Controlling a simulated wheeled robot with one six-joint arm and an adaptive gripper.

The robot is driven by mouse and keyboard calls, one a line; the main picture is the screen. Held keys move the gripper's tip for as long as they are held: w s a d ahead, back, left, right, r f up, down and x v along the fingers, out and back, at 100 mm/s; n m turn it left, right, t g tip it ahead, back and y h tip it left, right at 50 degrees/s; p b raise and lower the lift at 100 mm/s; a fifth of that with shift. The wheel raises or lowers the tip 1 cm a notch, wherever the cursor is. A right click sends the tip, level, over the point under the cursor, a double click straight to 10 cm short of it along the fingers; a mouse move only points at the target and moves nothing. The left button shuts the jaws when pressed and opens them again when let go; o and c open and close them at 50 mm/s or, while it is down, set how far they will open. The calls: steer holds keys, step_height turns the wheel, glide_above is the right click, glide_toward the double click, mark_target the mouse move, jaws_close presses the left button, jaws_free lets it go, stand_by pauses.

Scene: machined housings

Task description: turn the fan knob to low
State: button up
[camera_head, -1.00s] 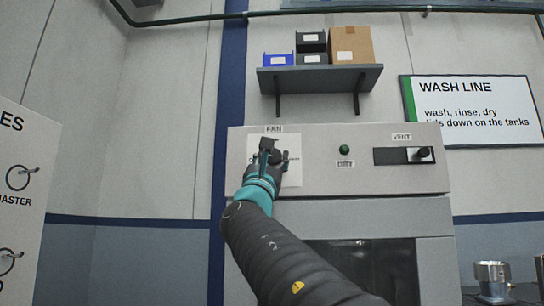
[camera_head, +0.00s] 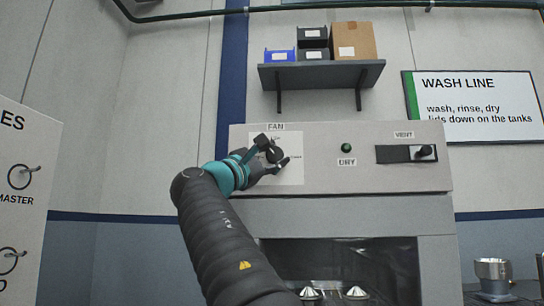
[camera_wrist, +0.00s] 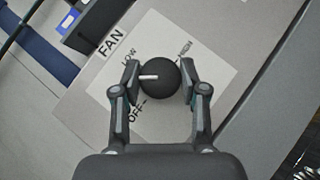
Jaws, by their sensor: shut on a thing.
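The black round fan knob (camera_wrist: 162,84) sits on a white label plate (camera_wrist: 203,48) in the wrist view, with LOW, HIGH and OFF printed around it. Its white pointer line points left in that view, between LOW and OFF, and seems a little nearer LOW. My gripper (camera_wrist: 160,78) has one finger on each side of the knob and is shut on it. In the head view my gripper (camera_head: 273,151) reaches the knob from the lower left and partly hides the plate (camera_head: 293,140).
A shelf (camera_head: 320,75) with bins and a box hangs above. Below is a dark window with metal cones behind it.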

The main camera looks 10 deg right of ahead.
stand_by(0.6)
steer(key=o, duration=1.1)
steer(key=v, duration=1.2)
steer(key=shift+r, duration=0.1)
